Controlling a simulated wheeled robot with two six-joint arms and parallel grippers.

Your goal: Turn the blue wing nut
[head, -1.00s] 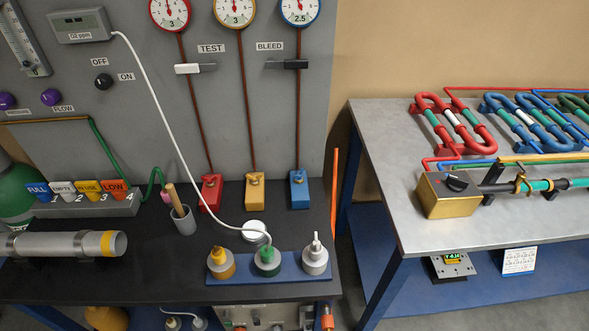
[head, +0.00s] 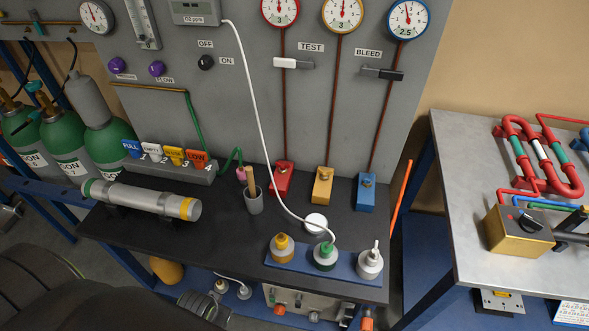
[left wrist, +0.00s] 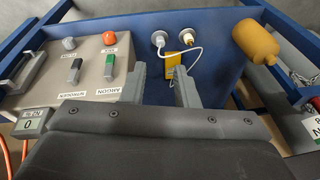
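No blue wing nut is clearly made out. In the head view my dark left arm (head: 75,295) fills the bottom left corner, well apart from the blue block. My right gripper is out of view.
Red (head: 284,178) and yellow (head: 323,186) blocks stand beside the blue one. A blue rack (head: 340,273) with three capped bottles lies in front. A control box (left wrist: 85,76), cabled sockets and a yellow container (left wrist: 256,42) are close to my left gripper.

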